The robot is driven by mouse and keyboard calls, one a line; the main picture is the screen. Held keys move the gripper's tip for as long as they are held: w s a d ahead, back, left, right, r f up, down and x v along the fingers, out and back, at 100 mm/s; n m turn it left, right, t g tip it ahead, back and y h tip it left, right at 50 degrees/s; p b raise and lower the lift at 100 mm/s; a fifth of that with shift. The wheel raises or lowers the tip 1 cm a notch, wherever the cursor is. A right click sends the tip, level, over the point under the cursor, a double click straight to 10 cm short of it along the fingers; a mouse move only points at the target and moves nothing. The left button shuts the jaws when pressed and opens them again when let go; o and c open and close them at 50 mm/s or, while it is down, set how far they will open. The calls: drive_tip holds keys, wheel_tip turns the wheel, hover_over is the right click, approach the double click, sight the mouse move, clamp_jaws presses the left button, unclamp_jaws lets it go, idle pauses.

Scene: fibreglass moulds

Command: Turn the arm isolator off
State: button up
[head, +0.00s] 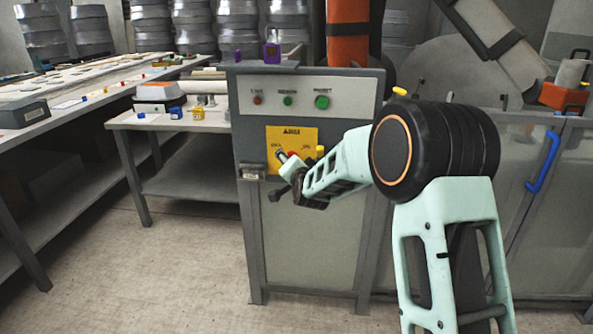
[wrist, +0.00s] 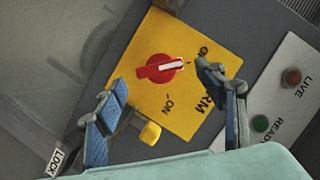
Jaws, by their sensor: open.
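The arm isolator is a red rotary knob (wrist: 155,69) with a white pointer bar on a yellow plate (wrist: 185,110). In the wrist view the pointer points right, towards a label partly hidden by a finger, and away from the ON label below. My gripper (wrist: 160,75) is open, with its blue-padded fingers on either side of the knob, apart from it. In the head view my gripper (head: 279,174) is in front of the yellow plate (head: 302,134) and partly hides the knob (head: 293,154).
A yellow block (wrist: 150,133) sits at the plate's edge. The grey cabinet (head: 246,110) has a panel with LIVE and READY lamps (head: 287,100) above the plate. A bench (head: 135,122) with small coloured items stands left. A blue handle (head: 542,162) is right. Floor at left front is clear.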

drive_tip(key=v, duration=0.8)
drive_tip(key=shift+w, duration=0.1)
